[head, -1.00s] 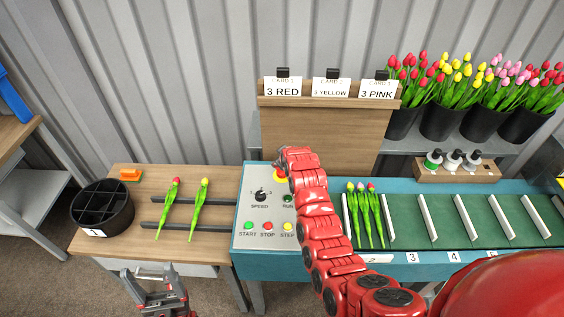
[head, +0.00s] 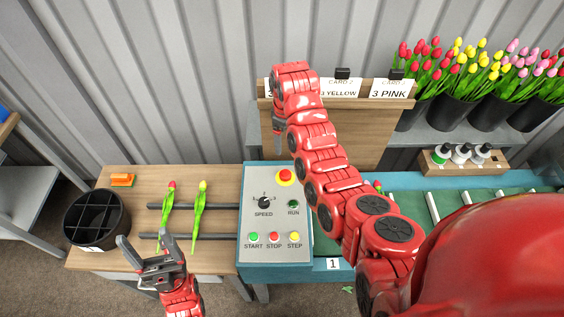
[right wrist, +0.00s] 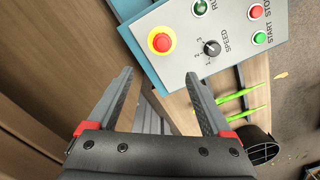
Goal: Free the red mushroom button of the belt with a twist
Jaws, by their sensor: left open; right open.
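The red mushroom button (head: 285,175) sits on a yellow ring at the top of the grey control panel (head: 250,225). It shows uncovered in the right wrist view (right wrist: 161,42), just beyond the fingertips. My right gripper (right wrist: 160,76) is open and empty, apart from the button. In the head view the right gripper (head: 277,125) hangs above and behind the panel, partly hidden by its arm. My left gripper (head: 152,248) is open and empty over the front of the wooden table, near the tulips. Whether the button is pressed in cannot be told.
The panel also bears a speed knob (head: 264,202), a green RUN lamp (head: 293,204) and START, STOP and STEP buttons. Two tulips (head: 200,215) lie on rails left of the panel, beside a black divided bin (head: 97,218). The card board (head: 350,130) stands behind.

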